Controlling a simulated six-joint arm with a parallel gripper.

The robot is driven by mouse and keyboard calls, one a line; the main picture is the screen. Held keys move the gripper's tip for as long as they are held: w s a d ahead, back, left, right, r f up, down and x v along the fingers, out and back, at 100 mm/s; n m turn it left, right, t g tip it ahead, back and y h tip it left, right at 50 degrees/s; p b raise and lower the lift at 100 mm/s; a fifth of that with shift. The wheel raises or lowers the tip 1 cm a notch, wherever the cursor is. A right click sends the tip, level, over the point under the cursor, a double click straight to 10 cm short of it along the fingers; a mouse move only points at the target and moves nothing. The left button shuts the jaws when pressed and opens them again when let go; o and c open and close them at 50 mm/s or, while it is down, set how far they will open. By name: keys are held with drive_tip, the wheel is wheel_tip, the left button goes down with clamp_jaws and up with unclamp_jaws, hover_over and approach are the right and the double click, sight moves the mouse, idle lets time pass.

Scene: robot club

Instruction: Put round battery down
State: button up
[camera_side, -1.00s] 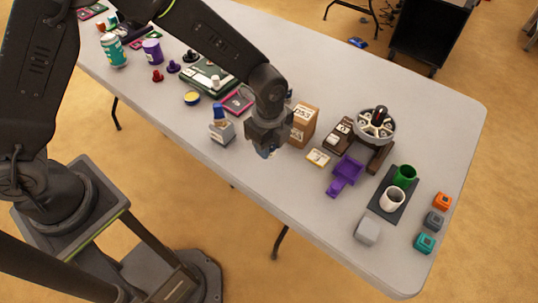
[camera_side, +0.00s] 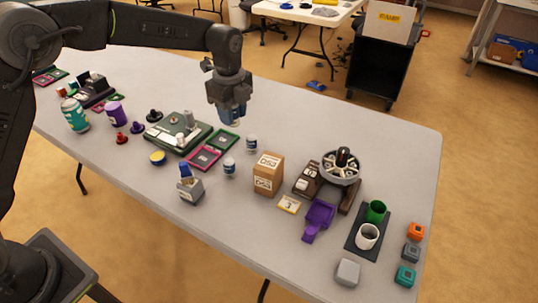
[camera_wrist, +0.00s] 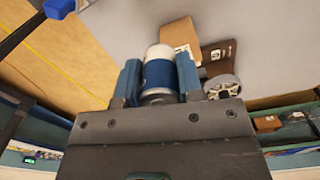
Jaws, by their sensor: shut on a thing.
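My gripper (camera_side: 229,106) is shut on a round battery (camera_wrist: 159,72), a white and blue cylinder, gripped between the two blue fingers. In the side view my gripper is raised above the far part of the table, and the held battery is mostly hidden by the fingers. Two similar round batteries stand upright on the table: one (camera_side: 251,144) just below and right of my gripper, the other (camera_side: 229,167) nearer the front. Beside them lie a green tray (camera_side: 223,139) and a pink-rimmed tray (camera_side: 204,158).
A cardboard box (camera_side: 268,174) stands to the right of the batteries. A green board with knobs (camera_side: 178,133) lies to the left. A grey block with a blue-topped item (camera_side: 190,188) is at the front. The table (camera_side: 310,115) is clear at the back right.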

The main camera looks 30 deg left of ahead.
hover_over(269, 161)
wheel_tip(269, 161, down, 6)
drive_tip(key=shift+d+r, duration=0.1)
drive_tip(key=shift+r, duration=0.1)
drive_tip(key=shift+f, duration=1.95)
drive_tip(key=shift+f, duration=0.15)
drive_tip(key=o, duration=1)
drive_tip(key=shift+c, duration=0.2)
